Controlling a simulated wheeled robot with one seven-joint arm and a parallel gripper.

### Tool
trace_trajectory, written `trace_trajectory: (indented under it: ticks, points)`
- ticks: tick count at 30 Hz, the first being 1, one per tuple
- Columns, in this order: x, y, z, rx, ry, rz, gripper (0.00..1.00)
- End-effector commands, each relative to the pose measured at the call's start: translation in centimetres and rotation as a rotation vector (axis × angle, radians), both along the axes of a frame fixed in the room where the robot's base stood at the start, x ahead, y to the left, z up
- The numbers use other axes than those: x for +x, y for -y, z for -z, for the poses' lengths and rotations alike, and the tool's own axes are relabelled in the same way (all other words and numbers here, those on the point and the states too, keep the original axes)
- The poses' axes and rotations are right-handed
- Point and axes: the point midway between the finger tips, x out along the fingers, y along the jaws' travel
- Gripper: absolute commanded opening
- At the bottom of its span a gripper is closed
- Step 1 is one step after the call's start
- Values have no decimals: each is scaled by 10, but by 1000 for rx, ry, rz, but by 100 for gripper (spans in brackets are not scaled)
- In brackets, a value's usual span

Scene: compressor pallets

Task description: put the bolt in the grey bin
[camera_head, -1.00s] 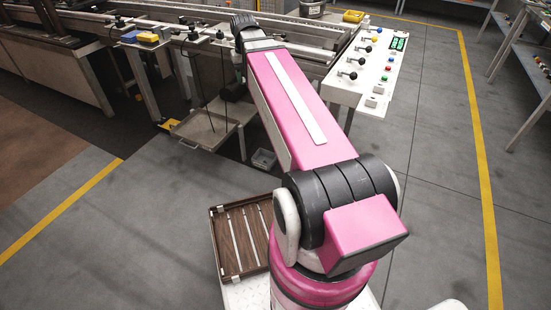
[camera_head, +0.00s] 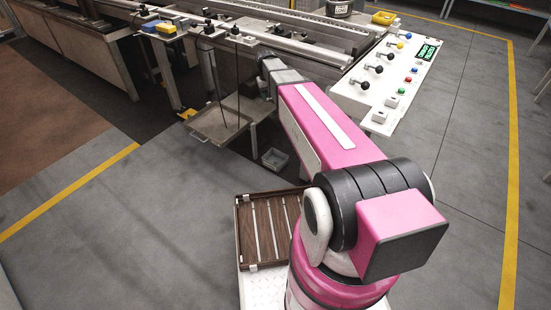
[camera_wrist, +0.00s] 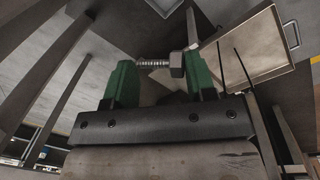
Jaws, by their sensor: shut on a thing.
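The bolt (camera_wrist: 154,63) is held crosswise between the two green fingers of my gripper (camera_wrist: 158,68) in the wrist view, its head toward the right finger. My gripper is shut on it. In the head view my gripper and the bolt are hidden behind my arm. A small grey bin (camera_head: 275,159) stands on the floor in the head view, just left of my pink forearm and below the machine. A pale open edge at the top of the wrist view (camera_wrist: 165,5) looks like this bin, apart from the bolt.
A shallow beige tray (camera_head: 212,133) with two thin upright rods stands left of the bin; it also shows in the wrist view (camera_wrist: 283,66). A control panel (camera_head: 392,85) juts out at right. A slatted brown tray (camera_head: 245,235) lies near my base. The floor at left is clear.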

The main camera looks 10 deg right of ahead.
Motion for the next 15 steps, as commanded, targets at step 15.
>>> trace_trajectory:
  ticks: [15]
  points:
    - [74, -50, 234, -66, 7, -152, 27]
